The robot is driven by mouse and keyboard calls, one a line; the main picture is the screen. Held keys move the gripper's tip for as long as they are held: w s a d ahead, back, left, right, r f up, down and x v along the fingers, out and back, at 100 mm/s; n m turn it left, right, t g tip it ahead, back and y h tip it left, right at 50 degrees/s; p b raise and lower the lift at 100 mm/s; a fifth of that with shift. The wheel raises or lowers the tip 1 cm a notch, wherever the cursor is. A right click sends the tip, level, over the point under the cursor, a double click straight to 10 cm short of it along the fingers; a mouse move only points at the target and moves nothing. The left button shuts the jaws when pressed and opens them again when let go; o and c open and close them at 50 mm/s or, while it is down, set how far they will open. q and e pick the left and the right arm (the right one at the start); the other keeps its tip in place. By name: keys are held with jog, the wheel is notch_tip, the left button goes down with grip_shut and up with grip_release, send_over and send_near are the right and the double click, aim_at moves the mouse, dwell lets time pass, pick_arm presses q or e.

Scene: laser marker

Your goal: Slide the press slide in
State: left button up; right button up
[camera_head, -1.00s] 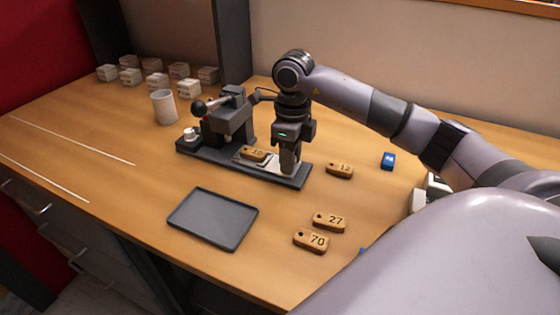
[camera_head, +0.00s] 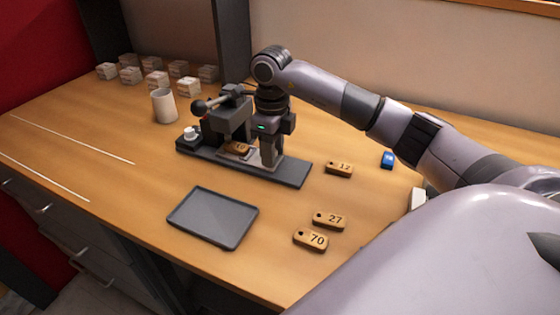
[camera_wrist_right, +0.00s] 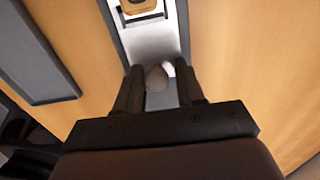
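The press (camera_head: 228,118) stands on a dark base (camera_head: 292,174) on the table. Its slide, a pale metal plate (camera_wrist_right: 152,42), carries a wooden tag (camera_head: 237,149) and lies partly under the press head. My right gripper (camera_head: 270,160) points down over the slide's outer end. In the right wrist view its fingers (camera_wrist_right: 158,85) stand on both sides of the slide's rounded knob (camera_wrist_right: 157,78). They appear shut on it, though the contact is hard to see. My left gripper is not in view.
An empty dark tray (camera_head: 213,218) lies in front of the press. Wooden tags marked 12 (camera_head: 339,169), 27 (camera_head: 329,220) and 70 (camera_head: 311,239) lie to the right. A white cup (camera_head: 164,106) and several small boxes stand behind left. The lever (camera_head: 215,104) sticks out left.

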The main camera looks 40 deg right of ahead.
jog(key=shift+o, duration=0.5)
jog(key=shift+s+a+f, duration=0.25)
jog(key=shift+a+f, duration=0.05)
jog(key=shift+f, duration=0.15)
jog(key=shift+r, duration=0.25)
notch_tip(320, 180, up, 7)
jog(key=p, duration=0.5)
jog(key=shift+w+d+p, duration=0.15)
jog(key=shift+p, duration=0.25)
